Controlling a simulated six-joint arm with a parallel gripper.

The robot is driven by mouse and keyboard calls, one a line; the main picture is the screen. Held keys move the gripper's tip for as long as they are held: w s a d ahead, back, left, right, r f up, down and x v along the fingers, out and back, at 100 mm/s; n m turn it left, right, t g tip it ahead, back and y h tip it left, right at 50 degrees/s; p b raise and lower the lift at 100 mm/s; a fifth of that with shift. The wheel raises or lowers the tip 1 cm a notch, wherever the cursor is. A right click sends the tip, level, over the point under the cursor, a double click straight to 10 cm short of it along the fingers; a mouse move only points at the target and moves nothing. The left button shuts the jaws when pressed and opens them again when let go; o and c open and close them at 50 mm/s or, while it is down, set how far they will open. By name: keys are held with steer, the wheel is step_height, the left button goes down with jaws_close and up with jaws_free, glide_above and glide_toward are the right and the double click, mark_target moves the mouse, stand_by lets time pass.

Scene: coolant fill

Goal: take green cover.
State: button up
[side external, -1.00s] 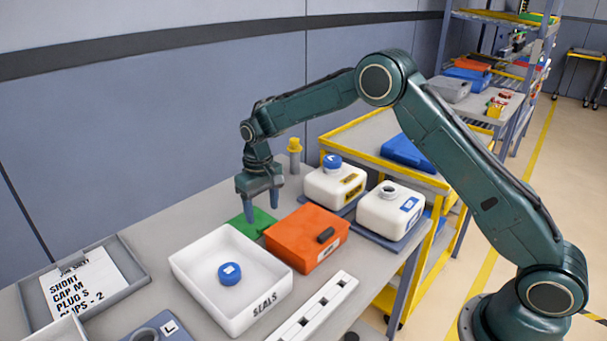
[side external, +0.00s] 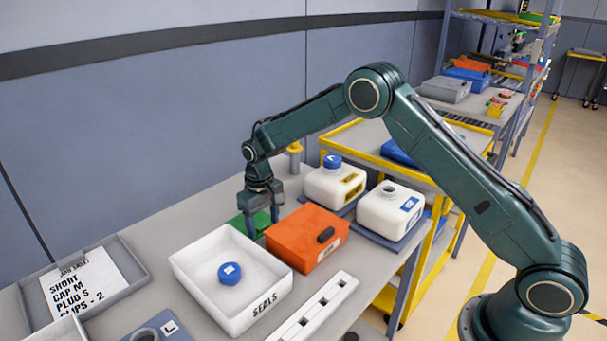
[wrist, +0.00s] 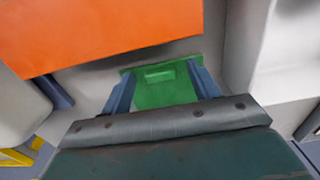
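The green cover (side external: 238,222) lies on the bench between the white seals bin and the orange box. In the wrist view the cover (wrist: 165,92) is a flat green piece with a small raised block on it. My gripper (side external: 263,224) is down at the cover, pointing downward. In the wrist view its two blue fingers (wrist: 162,84) are wide apart, one at each side of the cover. They appear open, with the raised block between them untouched. Whether the fingertips touch the cover's edges cannot be told.
The orange box (side external: 306,237) stands close to the right of my gripper. The white seals bin (side external: 190,282), holding a blue cap (side external: 229,273), stands close in front. Two white jugs (side external: 333,187) (side external: 390,210) stand to the right. The bench behind the bin is clear.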

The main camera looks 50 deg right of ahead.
steer(key=c, duration=1)
steer(key=shift+r, duration=0.1)
step_height(320, 180, up, 20)
steer(key=shift+f, duration=0.1)
stand_by(0.5)
